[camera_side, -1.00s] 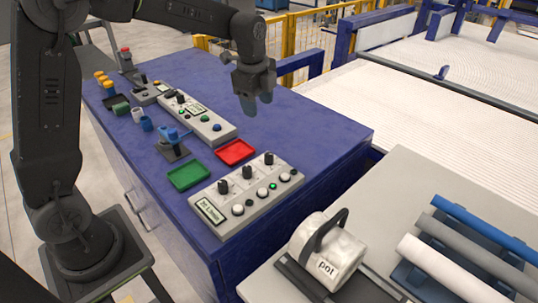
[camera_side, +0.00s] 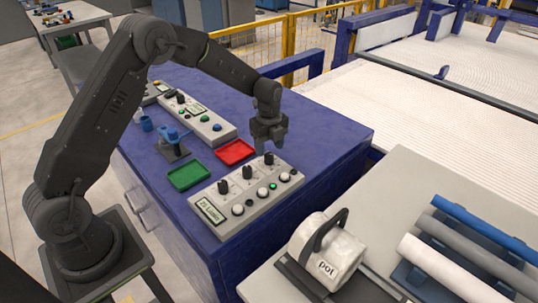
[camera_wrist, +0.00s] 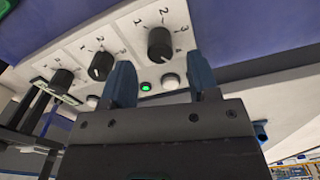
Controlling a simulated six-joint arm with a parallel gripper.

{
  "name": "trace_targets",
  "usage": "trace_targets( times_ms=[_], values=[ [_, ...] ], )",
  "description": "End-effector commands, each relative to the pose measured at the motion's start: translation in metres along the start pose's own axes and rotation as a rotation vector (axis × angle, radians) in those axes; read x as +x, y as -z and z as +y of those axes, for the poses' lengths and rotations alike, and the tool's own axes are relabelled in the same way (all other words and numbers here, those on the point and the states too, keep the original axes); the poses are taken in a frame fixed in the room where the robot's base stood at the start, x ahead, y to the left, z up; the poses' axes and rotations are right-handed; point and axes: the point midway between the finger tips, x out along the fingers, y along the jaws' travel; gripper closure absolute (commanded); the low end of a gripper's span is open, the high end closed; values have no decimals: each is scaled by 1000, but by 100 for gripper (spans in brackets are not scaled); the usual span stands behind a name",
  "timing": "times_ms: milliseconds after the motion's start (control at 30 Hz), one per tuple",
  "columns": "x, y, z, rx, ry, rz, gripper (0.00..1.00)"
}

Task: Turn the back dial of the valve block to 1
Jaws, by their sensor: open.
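The valve block (camera_side: 248,203) is a light grey panel with three black dials, a row of buttons and a small display at its near left end. Its back dial (camera_side: 269,158) is the farthest of the three. My open gripper (camera_side: 269,147) points down just above and behind this dial in the side view. In the wrist view, the back dial (camera_wrist: 160,42) lies beyond the gap between my blue fingertips (camera_wrist: 161,75), with numbers printed around it. The fingers do not hold it.
A red tray (camera_side: 235,152) and a green tray (camera_side: 188,175) lie beside the block. Another control panel (camera_side: 205,122) and a blue fixture (camera_side: 173,143) stand farther back. A pot (camera_side: 327,252) and pipes (camera_side: 450,265) are on the bench at right.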

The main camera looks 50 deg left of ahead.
Motion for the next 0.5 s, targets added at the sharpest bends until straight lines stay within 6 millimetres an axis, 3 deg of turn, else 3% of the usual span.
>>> trace_targets(
  times_ms=[200,500],
  values=[
    [30,0,0,0,-2,1,45],
    [38,0,0,-1,1,0,45]
  ],
)
